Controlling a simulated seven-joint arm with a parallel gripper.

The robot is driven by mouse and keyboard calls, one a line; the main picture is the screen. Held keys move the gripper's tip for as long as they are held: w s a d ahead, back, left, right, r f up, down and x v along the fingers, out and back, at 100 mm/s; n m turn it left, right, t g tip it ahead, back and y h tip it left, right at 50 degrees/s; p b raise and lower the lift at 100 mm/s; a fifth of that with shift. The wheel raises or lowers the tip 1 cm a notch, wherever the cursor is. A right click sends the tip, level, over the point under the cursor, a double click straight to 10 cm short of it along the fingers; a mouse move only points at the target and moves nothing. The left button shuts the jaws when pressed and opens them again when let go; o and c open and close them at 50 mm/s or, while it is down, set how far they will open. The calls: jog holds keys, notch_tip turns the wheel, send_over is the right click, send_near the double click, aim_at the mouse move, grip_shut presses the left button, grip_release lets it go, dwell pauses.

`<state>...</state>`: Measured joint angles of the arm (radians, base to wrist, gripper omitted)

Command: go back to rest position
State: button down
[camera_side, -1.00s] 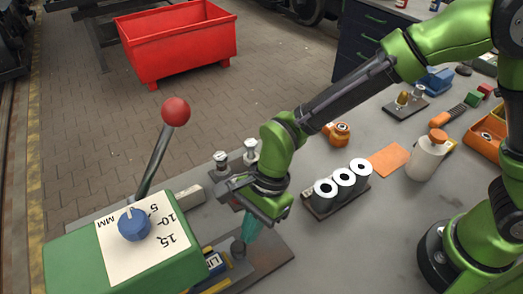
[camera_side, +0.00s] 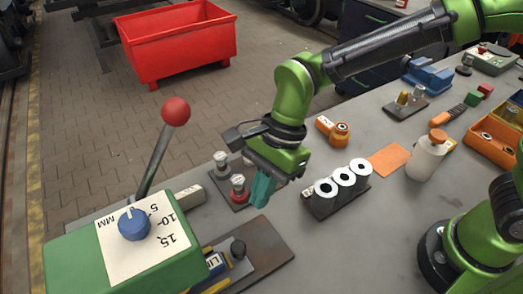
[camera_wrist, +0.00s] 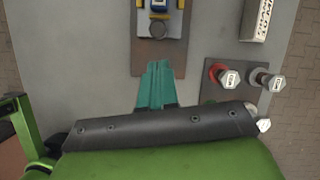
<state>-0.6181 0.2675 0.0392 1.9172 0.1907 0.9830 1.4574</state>
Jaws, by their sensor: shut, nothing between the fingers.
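My gripper (camera_side: 262,190) hangs above the table in the side view, with its teal fingers together and nothing between them. It is between the green machine and the rack of white-topped dark cylinders (camera_side: 342,186), clear of both. In the wrist view the teal fingers (camera_wrist: 156,84) point toward a brown plate (camera_wrist: 150,55) with a yellow and blue part on it. My gripper is close to a small dark plate (camera_side: 232,190) holding two bolts, one with a red ring; the bolts also show in the wrist view (camera_wrist: 228,77).
A green machine (camera_side: 75,262) with a blue knob and a red-tipped lever (camera_side: 175,112) stands at the left. An orange part (camera_side: 333,130), orange mat (camera_side: 388,160), white bottle (camera_side: 427,158) and orange bin (camera_side: 495,140) lie right. A red bin (camera_side: 180,45) stands on the floor.

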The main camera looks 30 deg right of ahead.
jog(key=s+d+r+n+t, duration=0.1)
jog(key=d+r+n+t, duration=0.1)
jog(key=d, duration=0.7)
jog(key=s+d+r+n+t+h, duration=0.1)
jog(key=s+d+r+n+t, duration=0.1)
jog(key=d+r+n, duration=0.3)
jog(key=s+d+r+n+t+h, duration=0.1)
jog(key=d+r+n+t, duration=0.3)
jog(key=d, duration=0.9)
jog(key=shift+s, duration=0.45)
